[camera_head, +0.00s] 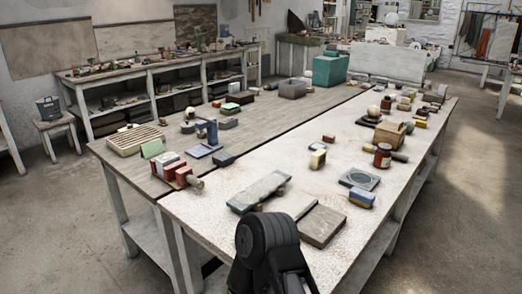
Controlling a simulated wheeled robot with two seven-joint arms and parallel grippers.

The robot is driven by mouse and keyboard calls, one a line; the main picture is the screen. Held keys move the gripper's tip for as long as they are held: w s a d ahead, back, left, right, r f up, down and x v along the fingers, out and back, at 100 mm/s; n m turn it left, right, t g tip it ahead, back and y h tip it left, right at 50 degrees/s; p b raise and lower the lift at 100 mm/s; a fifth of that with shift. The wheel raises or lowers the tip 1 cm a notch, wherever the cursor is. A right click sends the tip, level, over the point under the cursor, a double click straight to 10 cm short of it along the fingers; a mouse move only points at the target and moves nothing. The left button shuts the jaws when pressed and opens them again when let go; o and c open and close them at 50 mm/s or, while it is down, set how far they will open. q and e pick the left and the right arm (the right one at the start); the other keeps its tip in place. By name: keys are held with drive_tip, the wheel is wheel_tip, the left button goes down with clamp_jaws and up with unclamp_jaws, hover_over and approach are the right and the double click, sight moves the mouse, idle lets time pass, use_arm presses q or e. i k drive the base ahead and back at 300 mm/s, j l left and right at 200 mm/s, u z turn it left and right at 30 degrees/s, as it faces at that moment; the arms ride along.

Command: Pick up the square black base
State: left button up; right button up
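A small dark, flat base (367,122) lies on the right half of the long worktable (300,150), with a pale ball (373,111) at it; it is too small to tell whether the ball rests on it. A grey square plate with a round mark (360,179) lies nearer on the same table. I cannot tell for certain which is the square black base. Neither of my grippers shows; only a black rounded part of my own arm stands at the bottom centre, in front of the table's near edge.
A wooden block (390,133), a dark red jar (382,156) and a blue-and-yellow block (361,197) stand around these pieces. A stone slab (258,191) and a grey-brown block (321,226) lie near the front edge. A teal box (330,69) stands at the far end.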

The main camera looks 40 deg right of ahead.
sight(223, 159)
drive_tip(key=i+j+z, duration=0.1)
drive_tip(key=z, duration=0.35)
drive_tip(key=i+j+z, duration=0.2)
drive_tip(key=z, duration=0.25)
drive_tip(key=i+j+z, duration=0.3)
drive_tip(key=z, duration=0.15)
drive_tip(key=i+j+z, duration=0.1)
drive_tip(key=j+z, duration=0.15)
drive_tip(key=z, duration=0.2)
drive_tip(key=i+j+z, duration=0.1)
drive_tip(key=j+z, duration=0.6)
drive_tip(key=z, duration=0.25)
drive_tip(key=j+z, duration=0.45)
drive_tip(key=j, duration=0.4)
